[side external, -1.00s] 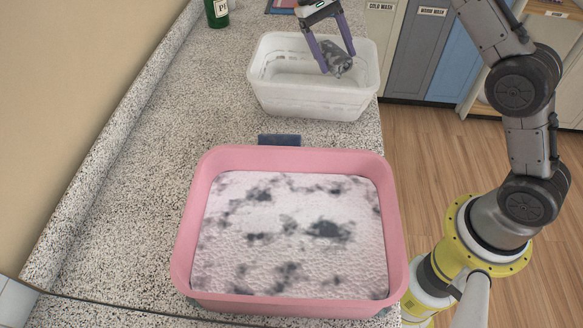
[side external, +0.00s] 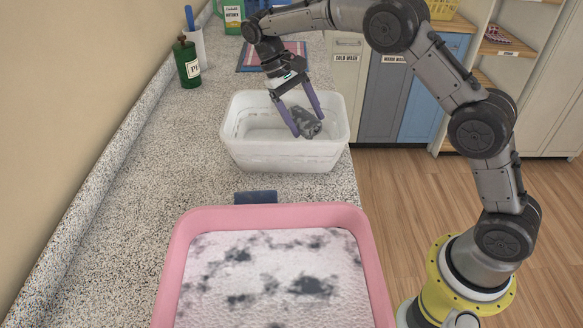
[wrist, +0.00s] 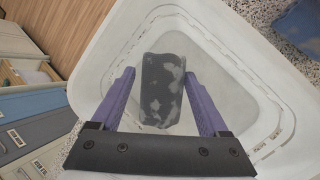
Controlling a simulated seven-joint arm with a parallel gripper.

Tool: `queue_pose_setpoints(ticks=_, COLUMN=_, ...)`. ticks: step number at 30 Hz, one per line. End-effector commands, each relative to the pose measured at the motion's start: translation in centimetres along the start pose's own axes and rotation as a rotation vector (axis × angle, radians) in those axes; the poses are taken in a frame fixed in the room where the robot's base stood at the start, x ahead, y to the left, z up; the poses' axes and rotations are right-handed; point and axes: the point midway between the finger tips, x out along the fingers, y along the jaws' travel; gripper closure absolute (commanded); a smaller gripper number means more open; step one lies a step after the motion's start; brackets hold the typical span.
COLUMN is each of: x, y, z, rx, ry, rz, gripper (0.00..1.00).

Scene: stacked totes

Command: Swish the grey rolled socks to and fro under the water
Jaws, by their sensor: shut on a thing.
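The grey rolled socks (side external: 306,122), dark grey with paler patches, are held between the two purple fingers of my gripper (side external: 309,126). They are over the right part of the white tub (side external: 284,160), within its rim outline in the side view. In the wrist view the socks (wrist: 162,90) sit between the fingers of my gripper (wrist: 163,98), with the tub's pale inside (wrist: 235,85) around them. The water surface is hard to make out, so I cannot tell whether the socks are under it.
A pink tub (side external: 180,262) with white, dark-patched contents stands in front. A dark blue block (side external: 256,197) lies between the tubs. A green bottle (side external: 188,65) stands back left near the wall. Speckled counter (side external: 130,200) is clear at left.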

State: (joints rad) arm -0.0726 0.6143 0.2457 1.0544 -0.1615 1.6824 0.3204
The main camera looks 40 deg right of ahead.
Motion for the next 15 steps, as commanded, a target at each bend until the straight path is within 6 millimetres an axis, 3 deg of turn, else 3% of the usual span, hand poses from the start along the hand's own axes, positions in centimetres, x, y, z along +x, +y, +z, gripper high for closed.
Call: queue_pose_setpoints(ticks=15, x=-7.3, y=8.1, z=3.7, rx=-0.151, ry=0.057, rz=0.059, gripper=0.77)
